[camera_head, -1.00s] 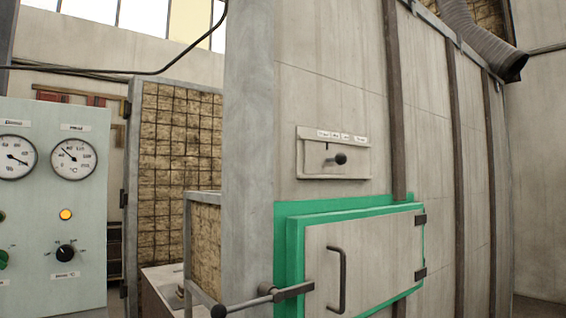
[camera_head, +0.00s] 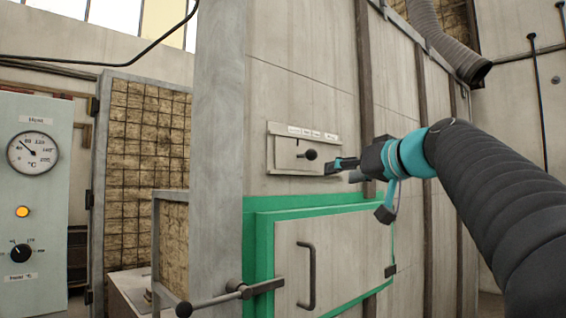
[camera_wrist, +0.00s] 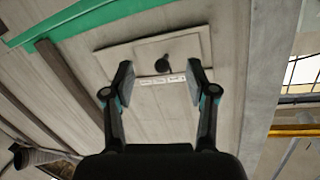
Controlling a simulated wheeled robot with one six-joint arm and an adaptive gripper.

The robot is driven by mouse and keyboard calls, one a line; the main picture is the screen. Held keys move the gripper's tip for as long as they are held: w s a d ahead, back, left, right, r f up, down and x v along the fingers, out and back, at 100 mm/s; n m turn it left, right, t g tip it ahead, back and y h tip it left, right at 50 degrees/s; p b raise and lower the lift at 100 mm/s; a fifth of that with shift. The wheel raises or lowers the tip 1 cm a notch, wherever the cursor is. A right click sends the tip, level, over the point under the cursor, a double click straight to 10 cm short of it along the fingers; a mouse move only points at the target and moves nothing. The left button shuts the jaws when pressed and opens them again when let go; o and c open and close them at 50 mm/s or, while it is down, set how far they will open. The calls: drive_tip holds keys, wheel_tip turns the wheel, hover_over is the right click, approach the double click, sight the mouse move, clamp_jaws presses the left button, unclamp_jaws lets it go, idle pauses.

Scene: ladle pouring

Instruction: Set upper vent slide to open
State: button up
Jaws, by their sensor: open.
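The upper vent slide (camera_head: 283,155) is a pale plate with a dark round knob (camera_head: 310,154) and a row of small white labels along its top edge. It sits on the furnace wall above the green-framed door. The knob is at the right part of the plate's short slot. My gripper (camera_head: 340,168) is just right of the plate, apart from the knob. In the wrist view the plate (camera_wrist: 120,57) and knob (camera_wrist: 162,65) appear upside down, beyond the spread, empty fingers of my gripper (camera_wrist: 160,84). The label text is too small to read.
Below the vent is a closed door (camera_head: 340,255) with a green frame (camera_head: 262,262), a handle (camera_head: 309,275) and a protruding latch bar (camera_head: 225,297). A vertical grey post (camera_head: 217,150) stands left of the vent. A gauge panel (camera_head: 42,240) is at far left.

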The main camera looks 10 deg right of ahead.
sight(315, 156)
wheel_tip(315, 156, up, 5)
drive_tip(key=w+d+t, duration=0.1)
drive_tip(key=shift+n+y, duration=0.4)
drive_tip(key=p+x, duration=0.2)
drive_tip(key=x, duration=0.4)
drive_tip(key=p+x, duration=0.1)
drive_tip(key=x, duration=0.6)
drive_tip(key=shift+w+d+f+p, duration=0.15)
drive_tip(key=shift+w+p, duration=0.1)
drive_tip(key=shift+p, duration=0.15)
clamp_jaws()
